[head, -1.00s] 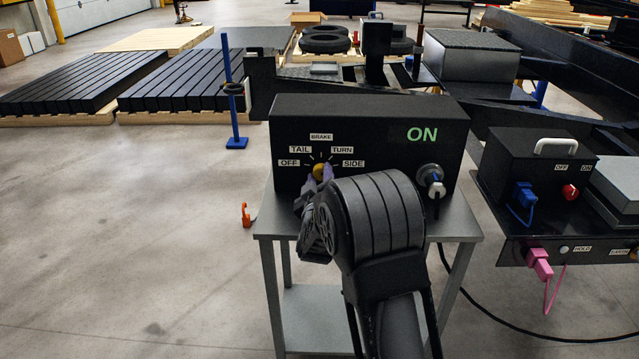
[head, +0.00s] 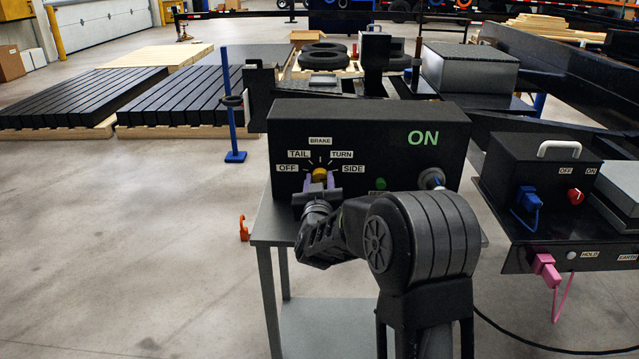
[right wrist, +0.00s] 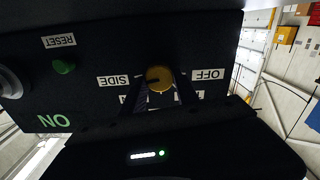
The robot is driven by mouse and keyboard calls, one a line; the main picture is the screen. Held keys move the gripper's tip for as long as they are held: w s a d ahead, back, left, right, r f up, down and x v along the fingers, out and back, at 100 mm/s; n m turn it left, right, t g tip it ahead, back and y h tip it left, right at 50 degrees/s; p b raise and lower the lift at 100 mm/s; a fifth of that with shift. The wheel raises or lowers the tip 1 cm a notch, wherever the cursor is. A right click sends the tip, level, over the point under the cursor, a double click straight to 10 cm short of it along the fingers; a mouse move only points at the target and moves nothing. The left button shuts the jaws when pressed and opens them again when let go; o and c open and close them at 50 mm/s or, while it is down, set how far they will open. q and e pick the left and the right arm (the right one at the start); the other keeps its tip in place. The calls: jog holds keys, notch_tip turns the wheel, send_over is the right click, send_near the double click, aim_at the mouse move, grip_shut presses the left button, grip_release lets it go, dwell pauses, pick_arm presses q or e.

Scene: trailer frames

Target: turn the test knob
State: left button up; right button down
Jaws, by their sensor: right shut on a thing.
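The yellow test knob (head: 319,174) is on the front of a black box (head: 385,125) marked ON in green. Labels OFF, TAIL, BRAKE, TURN and SIDE are arranged around it. My right gripper (head: 320,182) is shut on the knob, with a pale purple finger at each side. In the right wrist view, the knob (right wrist: 159,78) sits between the fingers (right wrist: 160,92), and a dark mark on it lies on the side towards the SIDE label. The gripper body hides other labels there. My left gripper is not in view.
The box stands on a grey metal table (head: 262,226). A green RESET button (head: 380,184) and a silver connector (head: 432,179) are right of the knob. Another black box (head: 540,180) with a red knob stands further right. The floor at left is largely clear.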

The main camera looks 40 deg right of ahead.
jog(key=shift+f, duration=0.1)
jog(key=c, duration=0.9)
grip_release()
jog(key=p+v, duration=0.1)
jog(key=v, duration=0.7)
